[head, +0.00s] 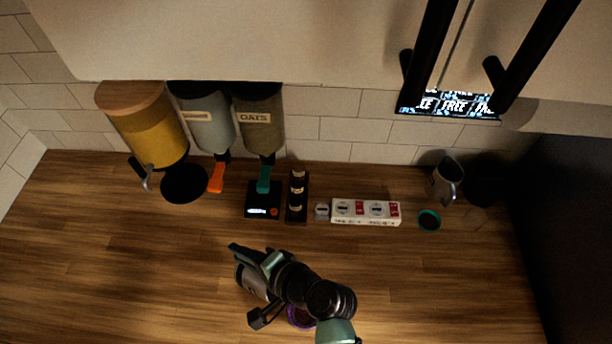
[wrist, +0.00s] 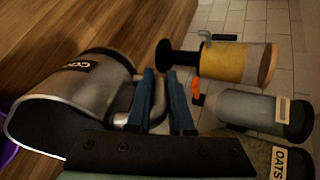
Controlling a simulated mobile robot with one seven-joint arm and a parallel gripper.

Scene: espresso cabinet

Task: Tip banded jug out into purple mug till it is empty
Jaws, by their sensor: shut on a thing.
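The metal banded jug (wrist: 75,105) has a dark band at its base and a lettered label. It also shows in the head view (head: 252,283). My gripper (wrist: 165,95) is shut on its handle (wrist: 128,118); it also shows in the head view (head: 250,287). The jug is tipped, its mouth down towards the left of the wrist view; its inside is dark and I cannot tell what is left in it. The purple mug (head: 300,318) stands on the counter, mostly hidden by my arm. Its purple edge (wrist: 8,150) shows beside the jug's mouth. No stream is visible.
Yellow (head: 150,128), grey (head: 205,120) and oats (head: 259,120) dispensers hang at the back. Below them are a black scale (head: 263,202) and a dark rack (head: 297,198). A white strip (head: 365,220), a teal-rimmed cup (head: 429,220) and another jug (head: 444,180) stand right. The left counter is clear.

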